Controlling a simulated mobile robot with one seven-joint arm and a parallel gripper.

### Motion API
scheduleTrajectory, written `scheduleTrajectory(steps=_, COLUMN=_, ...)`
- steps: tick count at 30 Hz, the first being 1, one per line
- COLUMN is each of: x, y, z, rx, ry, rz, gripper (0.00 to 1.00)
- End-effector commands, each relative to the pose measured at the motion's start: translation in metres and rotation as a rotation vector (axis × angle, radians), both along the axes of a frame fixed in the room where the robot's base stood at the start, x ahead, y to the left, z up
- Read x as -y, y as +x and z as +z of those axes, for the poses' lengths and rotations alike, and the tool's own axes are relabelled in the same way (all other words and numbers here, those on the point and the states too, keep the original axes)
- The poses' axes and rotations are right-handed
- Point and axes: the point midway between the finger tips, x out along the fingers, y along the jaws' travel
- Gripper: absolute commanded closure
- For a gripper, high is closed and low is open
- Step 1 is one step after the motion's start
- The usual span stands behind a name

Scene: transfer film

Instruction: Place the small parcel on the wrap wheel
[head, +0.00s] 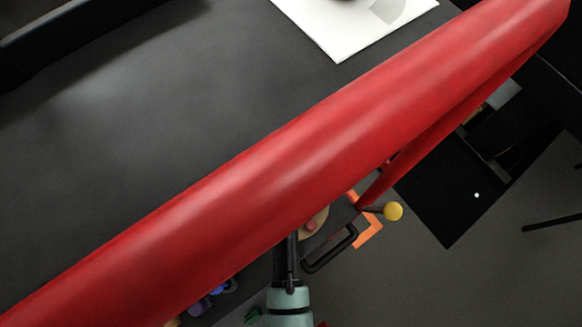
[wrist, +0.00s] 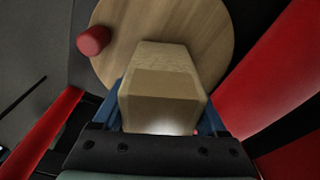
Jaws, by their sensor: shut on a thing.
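The small parcel (wrist: 164,88) is a tan block in the wrist view. My gripper (wrist: 163,100) is shut on it, with a blue finger showing on each side. The wrap wheel (wrist: 208,30) is a round, light wooden disc behind the parcel in the wrist view, and the parcel covers part of it. I cannot tell whether the parcel touches the disc. A red round peg (wrist: 93,40) stands near the disc's left edge. In the head view only a sliver of the wheel (head: 318,222) shows below a red beam; the parcel and my fingers are hidden there.
The long red beam (head: 290,165) crosses the head view and hides much of it. A dark tabletop (head: 110,125) lies beyond it, with a white sheet (head: 345,25) at the top. A black handle (head: 330,250), an orange bracket (head: 368,232) and a yellow knob (head: 393,211) sit near the wheel.

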Motion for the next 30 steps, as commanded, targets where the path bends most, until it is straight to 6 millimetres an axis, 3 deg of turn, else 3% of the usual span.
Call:
scheduleTrajectory(steps=1, x=0.0, y=0.0, z=-0.002, rx=0.0, ry=0.0, rz=0.0, gripper=0.23)
scheduleTrajectory(steps=5, x=0.0, y=0.0, z=-0.001, rx=0.0, ry=0.0, rz=0.0, gripper=0.0)
scheduleTrajectory(steps=16, x=0.0, y=0.0, z=0.007, rx=0.001, ry=-0.001, rz=0.0, gripper=0.0)
scheduleTrajectory(steps=20, x=-0.001, y=-0.002, z=0.025, rx=0.004, ry=0.0, rz=0.0, gripper=0.0)
scheduleTrajectory(steps=30, x=-0.006, y=-0.008, z=0.093, rx=0.005, ry=0.0, rz=0.0, gripper=0.0)
